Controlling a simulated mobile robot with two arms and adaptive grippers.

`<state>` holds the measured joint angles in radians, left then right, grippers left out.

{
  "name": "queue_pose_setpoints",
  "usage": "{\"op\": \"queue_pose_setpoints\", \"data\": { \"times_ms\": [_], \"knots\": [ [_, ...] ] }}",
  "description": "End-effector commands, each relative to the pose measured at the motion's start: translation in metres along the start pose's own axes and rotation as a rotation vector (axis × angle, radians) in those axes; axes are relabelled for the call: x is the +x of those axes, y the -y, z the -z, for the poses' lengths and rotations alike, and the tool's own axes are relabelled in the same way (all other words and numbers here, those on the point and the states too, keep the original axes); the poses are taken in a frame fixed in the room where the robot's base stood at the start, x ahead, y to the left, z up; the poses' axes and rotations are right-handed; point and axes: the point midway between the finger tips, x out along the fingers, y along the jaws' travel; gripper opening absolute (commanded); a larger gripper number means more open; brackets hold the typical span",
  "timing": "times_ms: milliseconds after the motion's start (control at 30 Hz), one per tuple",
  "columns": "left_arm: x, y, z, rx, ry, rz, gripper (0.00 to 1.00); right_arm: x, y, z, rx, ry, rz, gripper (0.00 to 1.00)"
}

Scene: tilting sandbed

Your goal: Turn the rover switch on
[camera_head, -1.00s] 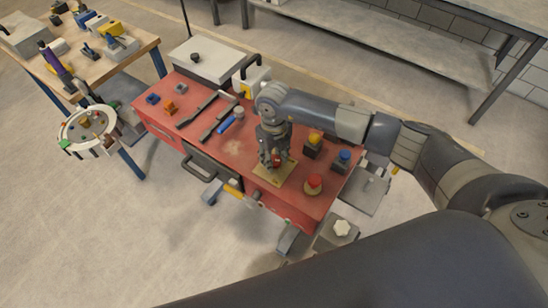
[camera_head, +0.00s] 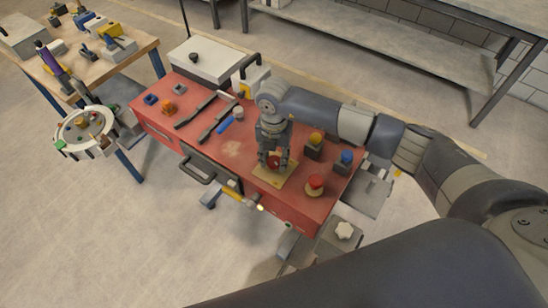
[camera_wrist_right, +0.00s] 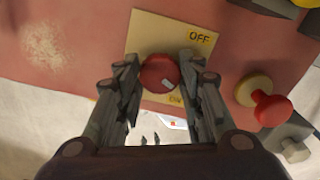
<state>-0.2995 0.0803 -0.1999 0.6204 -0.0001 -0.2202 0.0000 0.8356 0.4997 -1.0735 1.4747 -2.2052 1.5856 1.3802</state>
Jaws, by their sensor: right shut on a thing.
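The switch is a round red knob (camera_wrist_right: 160,73) on a tan plate (camera_wrist_right: 150,30) marked OFF at one corner and ON at the opposite side. A pale mark on the knob lies on its lower right part, toward the ON label in the right wrist view. The plate also shows on the red cart top in the head view (camera_head: 267,176). My right gripper (camera_head: 273,163) points down over the plate. Its fingers (camera_wrist_right: 160,82) are closed on the knob's two sides. They partly hide the plate and the ON label. My left gripper is in neither view.
A red mushroom button (camera_head: 316,182) stands close to the plate. Yellow-topped (camera_head: 314,141) and blue-topped (camera_head: 345,158) controls stand behind it. Dark tools (camera_head: 205,117) lie farther left on the red cart top (camera_head: 235,150). A wooden table (camera_head: 130,55) stands at the far left.

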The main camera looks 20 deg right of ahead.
Motion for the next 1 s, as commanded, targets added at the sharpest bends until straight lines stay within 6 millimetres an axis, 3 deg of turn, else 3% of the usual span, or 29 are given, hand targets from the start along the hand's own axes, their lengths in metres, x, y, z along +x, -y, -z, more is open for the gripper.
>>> {"op": "queue_pose_setpoints", "data": {
  "times_ms": [400,1000],
  "knots": [
    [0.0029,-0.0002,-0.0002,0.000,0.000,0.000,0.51,-0.0004,-0.0004,-0.0002,0.272,0.000,-0.001,0.11],
    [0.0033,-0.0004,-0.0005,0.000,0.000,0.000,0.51,-0.0008,-0.0004,-0.0006,0.353,0.001,-0.002,0.11]
  ]
}}
